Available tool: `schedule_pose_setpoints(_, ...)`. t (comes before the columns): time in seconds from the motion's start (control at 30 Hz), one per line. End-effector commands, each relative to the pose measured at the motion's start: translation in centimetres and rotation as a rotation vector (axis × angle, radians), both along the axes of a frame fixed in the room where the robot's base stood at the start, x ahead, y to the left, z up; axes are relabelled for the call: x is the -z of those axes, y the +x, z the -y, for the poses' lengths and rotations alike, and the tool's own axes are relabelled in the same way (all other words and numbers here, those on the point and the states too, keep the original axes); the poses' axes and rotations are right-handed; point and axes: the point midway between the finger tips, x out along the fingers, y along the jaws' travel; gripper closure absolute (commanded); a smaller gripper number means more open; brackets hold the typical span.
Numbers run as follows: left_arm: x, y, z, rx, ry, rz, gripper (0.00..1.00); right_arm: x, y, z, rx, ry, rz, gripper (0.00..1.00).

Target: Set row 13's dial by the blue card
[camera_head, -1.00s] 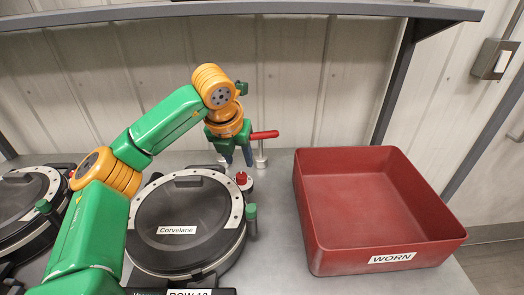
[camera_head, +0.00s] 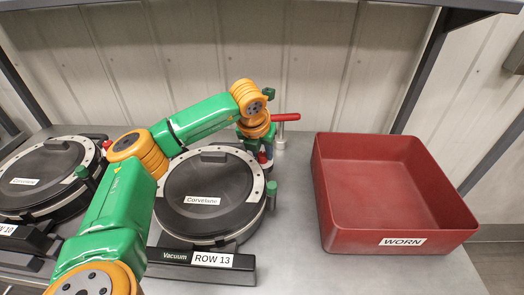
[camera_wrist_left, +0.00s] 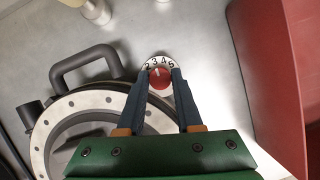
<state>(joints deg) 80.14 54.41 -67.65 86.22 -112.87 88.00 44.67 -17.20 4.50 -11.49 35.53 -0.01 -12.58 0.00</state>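Row 13's seed meter (camera_head: 206,222) is a round black unit with a white-rimmed lid and a "Corvelane" label. Its base carries the ROW 13 label (camera_head: 212,260). Its red dial (camera_wrist_left: 160,78) sits at the back right of the meter, with a white numbered ring behind it; 2, 3 and 4 are readable, and a pale pointer mark seems near 3. My left gripper (camera_head: 257,155) points down over the dial, its dark fingers (camera_wrist_left: 161,82) parted on either side. Whether they touch it I cannot tell. The blue card and my right gripper are not in view.
A red bin labelled WORN (camera_head: 402,242) stands to the right. Another meter (camera_head: 38,182) stands at the left. A red-handled lever (camera_head: 285,117) on a post rises behind my gripper, and a green-capped post (camera_head: 271,188) stands beside the meter. Bench between meter and bin is clear.

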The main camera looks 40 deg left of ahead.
Motion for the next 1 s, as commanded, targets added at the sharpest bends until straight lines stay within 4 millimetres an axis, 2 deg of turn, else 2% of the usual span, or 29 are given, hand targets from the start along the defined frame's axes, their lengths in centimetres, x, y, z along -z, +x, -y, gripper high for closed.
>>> schedule_pose_setpoints(0.37, 0.0, 0.0, -0.1, 0.095, -0.001, 0.002, 1.0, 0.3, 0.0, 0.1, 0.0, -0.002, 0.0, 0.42)
schedule_pose_setpoints(0.67, -0.1, 0.0, -0.3, 0.348, -0.002, 0.003, 1.0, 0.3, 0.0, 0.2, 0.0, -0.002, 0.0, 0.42)
schedule_pose_setpoints(1.0, -0.4, 0.1, -0.4, 0.666, -0.003, 0.003, 1.0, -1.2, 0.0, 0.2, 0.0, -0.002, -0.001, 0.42)
